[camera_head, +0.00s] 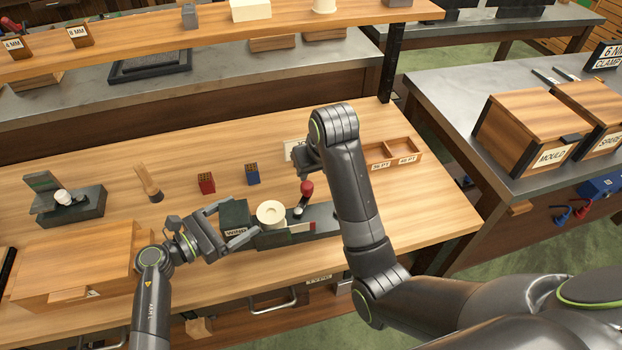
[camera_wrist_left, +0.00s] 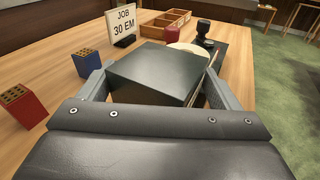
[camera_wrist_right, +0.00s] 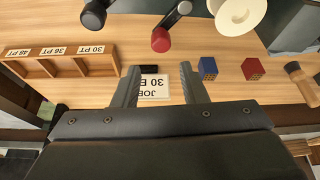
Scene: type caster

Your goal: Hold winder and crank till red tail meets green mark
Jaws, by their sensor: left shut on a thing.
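The winder (camera_head: 322,216) is a dark base on the wooden bench, with a dark block (camera_head: 236,214) at its left end and a cream spool (camera_head: 270,212). My left gripper (camera_head: 232,224) is shut on the block; the left wrist view shows a finger on each side of the block (camera_wrist_left: 158,75). The crank has a red knob (camera_head: 307,187), right of the spool. A red piece (camera_head: 304,227) and a green piece (camera_head: 285,236) show at the front of the winder; their exact gap is unclear. My right gripper (camera_wrist_right: 157,82) is open and empty, behind the red knob (camera_wrist_right: 161,40).
A job sign (camera_wrist_left: 123,22) reads 30 EM. Red (camera_head: 206,183) and blue (camera_head: 252,174) blocks and a wooden-handled tool (camera_head: 149,183) stand behind the winder. A compartment tray (camera_head: 392,153) lies at right. A wooden case (camera_head: 75,255) is at left. Bench right of the winder is clear.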

